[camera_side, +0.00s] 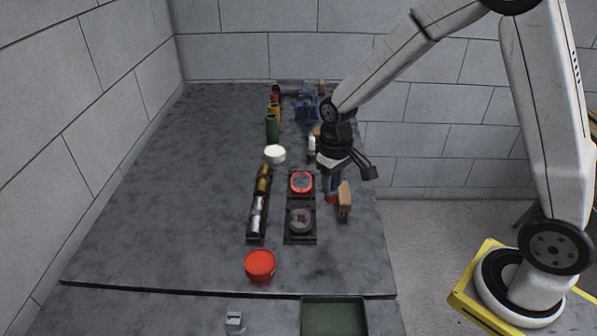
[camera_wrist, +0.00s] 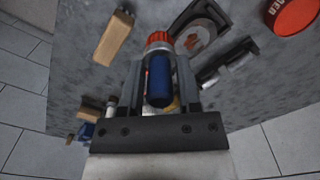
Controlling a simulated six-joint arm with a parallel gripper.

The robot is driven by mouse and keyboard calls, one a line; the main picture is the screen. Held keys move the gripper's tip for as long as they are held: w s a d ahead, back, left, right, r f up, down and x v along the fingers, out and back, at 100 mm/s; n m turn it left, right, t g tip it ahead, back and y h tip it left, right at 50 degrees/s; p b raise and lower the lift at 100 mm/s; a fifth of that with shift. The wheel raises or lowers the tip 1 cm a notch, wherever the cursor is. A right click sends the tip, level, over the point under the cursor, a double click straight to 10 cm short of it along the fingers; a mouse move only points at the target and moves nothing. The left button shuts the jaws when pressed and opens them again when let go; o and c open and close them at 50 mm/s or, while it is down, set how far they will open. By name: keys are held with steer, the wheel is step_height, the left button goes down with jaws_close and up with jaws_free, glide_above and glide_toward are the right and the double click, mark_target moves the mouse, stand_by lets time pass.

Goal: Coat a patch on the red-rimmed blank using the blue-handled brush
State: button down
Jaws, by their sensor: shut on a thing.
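My gripper (camera_side: 333,168) is shut on the blue-handled brush (camera_side: 332,186), to the right of the red-rimmed blank. In the wrist view my gripper (camera_wrist: 160,85) has the blue handle (camera_wrist: 158,82) between its fingers, with an orange-red part (camera_wrist: 158,41) at the far end. The brush points downward; I cannot tell whether its tip touches the table. The red-rimmed blank (camera_side: 301,182) lies on a dark plate, apart from the brush. I cannot make it out in the wrist view.
A grey disc with brownish marks (camera_side: 300,220) sits on a nearer plate. A wooden block-like piece (camera_side: 344,197) stands close right of the brush. Left are a rack of cylinders (camera_side: 257,216), a white bowl (camera_side: 275,154) and a red pot (camera_side: 260,265). The table's left is clear.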

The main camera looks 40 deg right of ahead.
steer(key=w+d, duration=0.4)
steer(key=w, duration=0.5)
steer(key=w+d+r, duration=0.1)
steer(key=w+d, duration=0.3)
steer(key=w, duration=0.5)
steer(key=shift+w, duration=0.1)
